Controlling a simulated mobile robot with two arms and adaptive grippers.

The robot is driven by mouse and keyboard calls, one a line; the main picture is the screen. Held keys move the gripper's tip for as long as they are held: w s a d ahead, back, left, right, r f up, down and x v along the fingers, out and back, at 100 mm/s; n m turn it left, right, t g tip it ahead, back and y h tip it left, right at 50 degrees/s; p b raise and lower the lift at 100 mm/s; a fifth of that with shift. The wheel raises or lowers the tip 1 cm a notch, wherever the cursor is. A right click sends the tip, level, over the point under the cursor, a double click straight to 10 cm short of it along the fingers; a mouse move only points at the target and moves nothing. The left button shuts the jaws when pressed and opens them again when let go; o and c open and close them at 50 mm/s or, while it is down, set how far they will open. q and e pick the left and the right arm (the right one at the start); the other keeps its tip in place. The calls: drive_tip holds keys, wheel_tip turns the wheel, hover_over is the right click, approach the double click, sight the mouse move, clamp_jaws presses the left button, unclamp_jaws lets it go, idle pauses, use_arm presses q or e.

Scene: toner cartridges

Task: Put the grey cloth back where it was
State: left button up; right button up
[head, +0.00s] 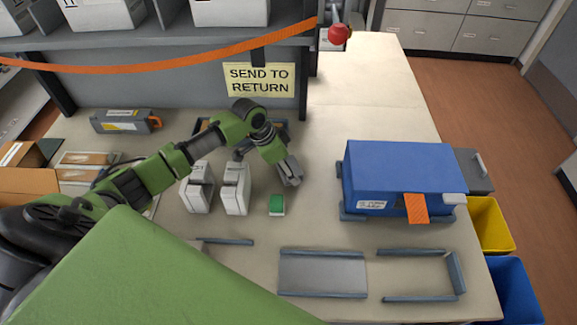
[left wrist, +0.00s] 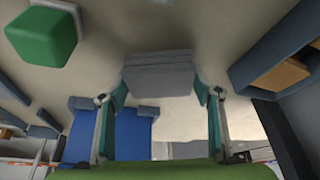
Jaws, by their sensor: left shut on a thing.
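The grey cloth (left wrist: 158,76) is a folded pad between the fingers of my left gripper (left wrist: 158,95) in the left wrist view. The gripper is shut on it. In the head view my left gripper (head: 291,172) is over the middle of the bench, behind and slightly right of a small green-and-white block (head: 277,205). There the cloth is hard to tell from the grey fingers. The green block also shows at the upper left of the left wrist view (left wrist: 42,38). My right gripper is not in view.
Two white units (head: 235,188) stand left of the gripper. A blue box (head: 400,170) with an orange tag stands right. A grey plate with rails (head: 322,272) and an open rail frame (head: 458,272) lie in front. A sign (head: 259,80) hangs behind. Bench space between gripper and blue box is clear.

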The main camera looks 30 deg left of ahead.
use_arm(q)
drive_tip(key=shift+f, duration=0.5)
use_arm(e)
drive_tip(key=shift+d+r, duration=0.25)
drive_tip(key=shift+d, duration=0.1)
use_arm(q)
drive_tip(key=shift+f, duration=0.1)
drive_tip(key=o, duration=1)
drive_tip(key=shift+a+r, duration=0.1)
drive_tip(key=shift+r, duration=0.25)
drive_tip(key=b+v, duration=0.1)
drive_tip(key=v, duration=1)
drive_tip(key=shift+s+r+b, duration=0.15)
drive_tip(key=shift+r+b, duration=0.1)
drive_tip(key=shift+b, duration=0.05)
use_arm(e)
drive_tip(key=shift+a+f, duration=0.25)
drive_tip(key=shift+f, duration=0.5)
